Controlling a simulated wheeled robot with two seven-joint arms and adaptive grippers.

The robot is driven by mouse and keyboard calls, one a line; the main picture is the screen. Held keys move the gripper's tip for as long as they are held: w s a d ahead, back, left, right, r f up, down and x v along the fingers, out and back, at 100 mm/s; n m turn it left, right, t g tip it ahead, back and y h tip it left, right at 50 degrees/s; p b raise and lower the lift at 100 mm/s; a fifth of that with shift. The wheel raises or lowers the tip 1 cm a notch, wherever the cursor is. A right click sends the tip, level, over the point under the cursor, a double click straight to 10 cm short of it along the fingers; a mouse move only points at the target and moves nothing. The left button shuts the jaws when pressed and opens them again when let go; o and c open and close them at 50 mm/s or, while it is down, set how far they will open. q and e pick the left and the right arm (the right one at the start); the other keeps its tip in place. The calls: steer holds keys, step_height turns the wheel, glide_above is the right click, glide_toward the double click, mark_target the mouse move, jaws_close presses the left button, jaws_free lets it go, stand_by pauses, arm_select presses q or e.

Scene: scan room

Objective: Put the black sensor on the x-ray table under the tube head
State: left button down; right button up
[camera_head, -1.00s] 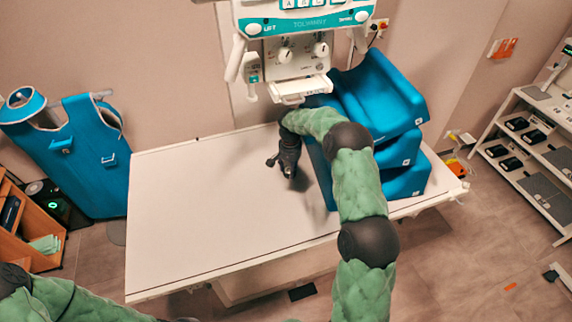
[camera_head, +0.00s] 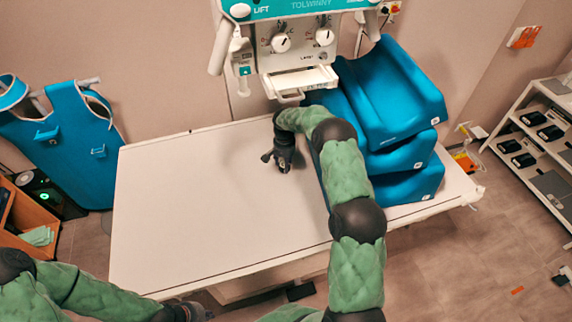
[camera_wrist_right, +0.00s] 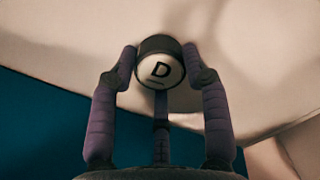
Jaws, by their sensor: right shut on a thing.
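My right gripper (camera_head: 276,164) is over the bare middle of the x-ray table (camera_head: 190,210), in front of and below the tube head (camera_head: 300,45). I cannot tell for sure that this is the black sensor. The fingers hide it in the head view. Its gap to the table is unclear. My left gripper (camera_head: 188,311) is at the bottom edge, before the table's near edge, with its fingers unclear.
Blue stepped cushions (camera_head: 400,130) fill the table's right end, close to my right arm. A shelf (camera_head: 530,130) with black boxes and grey panels stands right. The table's left half is clear.

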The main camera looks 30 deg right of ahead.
steer(key=shift+s+f, duration=0.1)
steer(key=shift+f, duration=0.45)
steer(key=shift+c, duration=0.5)
steer(key=shift+s+r, duration=0.35)
steer(key=shift+s, duration=0.05)
jaws_close()
steer(key=shift+w+a+f, duration=0.15)
steer(key=shift+w+f, duration=0.15)
steer(key=o, duration=1.3)
jaws_free()
steer(key=shift+o, duration=0.6)
steer(key=shift+s, duration=0.1)
steer(key=shift+r, duration=0.1)
step_height(320, 180, up, 8)
steer(key=shift+f, duration=0.15)
